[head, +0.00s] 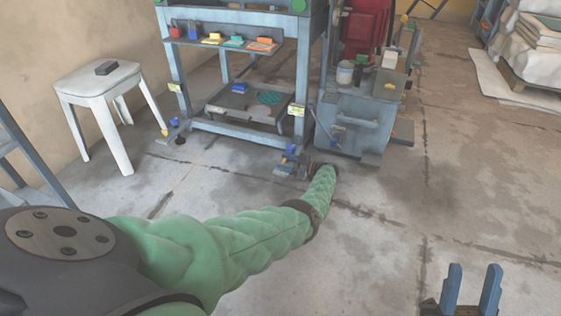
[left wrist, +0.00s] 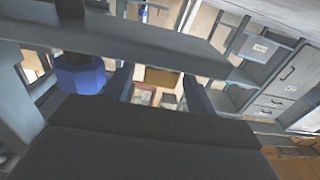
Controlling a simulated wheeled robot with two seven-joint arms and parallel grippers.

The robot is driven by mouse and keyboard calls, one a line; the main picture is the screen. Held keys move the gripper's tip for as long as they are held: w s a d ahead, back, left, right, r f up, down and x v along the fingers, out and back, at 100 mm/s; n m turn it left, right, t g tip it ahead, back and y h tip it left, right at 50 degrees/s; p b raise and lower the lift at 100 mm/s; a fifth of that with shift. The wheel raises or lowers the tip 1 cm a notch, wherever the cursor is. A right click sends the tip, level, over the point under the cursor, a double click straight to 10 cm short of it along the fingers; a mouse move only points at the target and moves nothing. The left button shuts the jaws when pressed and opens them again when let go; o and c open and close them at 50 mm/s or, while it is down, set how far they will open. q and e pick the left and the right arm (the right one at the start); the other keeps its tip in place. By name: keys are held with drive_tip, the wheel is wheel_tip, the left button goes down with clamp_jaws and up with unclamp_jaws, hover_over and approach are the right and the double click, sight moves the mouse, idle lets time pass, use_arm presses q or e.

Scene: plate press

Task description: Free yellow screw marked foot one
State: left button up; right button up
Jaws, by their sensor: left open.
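In the left wrist view a brownish-yellow block (left wrist: 160,78) shows between the two fingers of my left gripper (left wrist: 158,90). It may be the yellow screw's head; I cannot read a mark or tell contact. The fingers are apart. A blue hexagonal screw head (left wrist: 80,75) hangs left of them, under a grey bar (left wrist: 150,45). In the head view my left gripper (head: 290,163) is low at the press frame's (head: 240,131) right front foot, small and partly hidden. A small yellow piece (head: 165,131) is at the left front foot. My right gripper (head: 468,290) is open and empty.
A white stool (head: 98,85) with a dark block stands left. A grey cabinet (head: 352,125) stands close right of the press. A shelf (head: 225,42) holds small coloured blocks. A pallet with sacks (head: 530,60) is at the back right. The floor right of centre is clear.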

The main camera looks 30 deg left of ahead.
sight(285, 161)
use_arm(q)
drive_tip(key=shift+v, duration=2.65)
